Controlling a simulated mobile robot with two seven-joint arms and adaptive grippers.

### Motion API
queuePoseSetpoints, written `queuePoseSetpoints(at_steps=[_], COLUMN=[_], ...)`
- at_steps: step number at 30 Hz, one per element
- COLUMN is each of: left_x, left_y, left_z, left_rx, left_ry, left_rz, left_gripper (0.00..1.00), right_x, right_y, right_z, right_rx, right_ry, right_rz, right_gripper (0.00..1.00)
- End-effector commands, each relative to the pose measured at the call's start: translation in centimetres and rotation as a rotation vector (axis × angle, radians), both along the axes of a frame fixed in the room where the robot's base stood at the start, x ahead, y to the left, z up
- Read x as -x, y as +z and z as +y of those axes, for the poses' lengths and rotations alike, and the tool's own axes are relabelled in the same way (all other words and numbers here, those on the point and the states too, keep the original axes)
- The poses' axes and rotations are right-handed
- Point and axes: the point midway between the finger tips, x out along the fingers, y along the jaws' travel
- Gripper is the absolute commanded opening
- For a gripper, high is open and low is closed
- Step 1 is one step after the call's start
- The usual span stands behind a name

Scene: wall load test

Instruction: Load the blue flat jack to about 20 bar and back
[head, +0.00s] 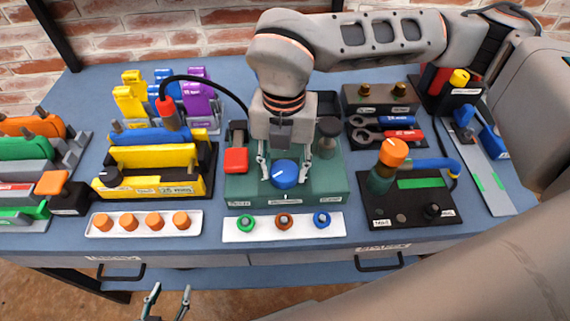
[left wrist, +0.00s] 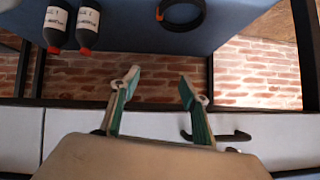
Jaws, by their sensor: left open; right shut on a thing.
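My right gripper (head: 284,165) is shut on a round blue knob (head: 285,174) with a white pointer mark, on the front of a green box (head: 330,182). My left gripper (head: 168,300) is open and empty, low in front of the bench; its two fingers also show in the left wrist view (left wrist: 157,95). A blue piece (head: 152,136) lies along the yellow block (head: 160,158) at left. Another blue piece (head: 163,78) stands between yellow and purple ones behind. I cannot tell which blue part is the flat jack. Any pressure reading is not legible.
A black hose (head: 215,82) with a red end (head: 164,106) arches behind the yellow block. White trays hold orange caps (head: 118,239) and coloured rings (head: 284,243). A black plate (head: 408,216) carries an orange-topped knob (head: 393,152). Drawer handles (head: 378,265) stick out in front.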

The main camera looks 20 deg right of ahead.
Motion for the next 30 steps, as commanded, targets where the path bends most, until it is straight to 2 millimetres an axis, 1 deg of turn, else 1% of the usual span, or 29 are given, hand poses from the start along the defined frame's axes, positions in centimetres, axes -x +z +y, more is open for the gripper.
queuePoseSetpoints(at_steps=[1, 9, 21, 30], left_x=[-0.1, -0.4, -0.3, -0.4], left_y=[0.3, 0.9, 1.0, 1.3], left_z=[0.0, -0.1, -0.2, -0.3], left_rx=[0.002, 0.006, 0.01, 0.015], left_ry=[0.001, 0.002, 0.003, 0.004], left_rz=[-0.004, -0.01, -0.004, -0.007], left_gripper=[0.45, 0.45, 0.45, 0.45], right_x=[0.0, 0.0, -0.1, -0.1], right_y=[0.2, 0.2, 0.2, 0.2], right_z=[0.0, 0.0, 0.0, 0.0], right_rx=[-0.001, 0.0, -0.001, 0.0], right_ry=[-0.043, -0.3, -0.676, -0.9], right_rz=[-0.003, -0.002, -0.002, -0.003], right_gripper=[0.18, 0.18, 0.18, 0.18])
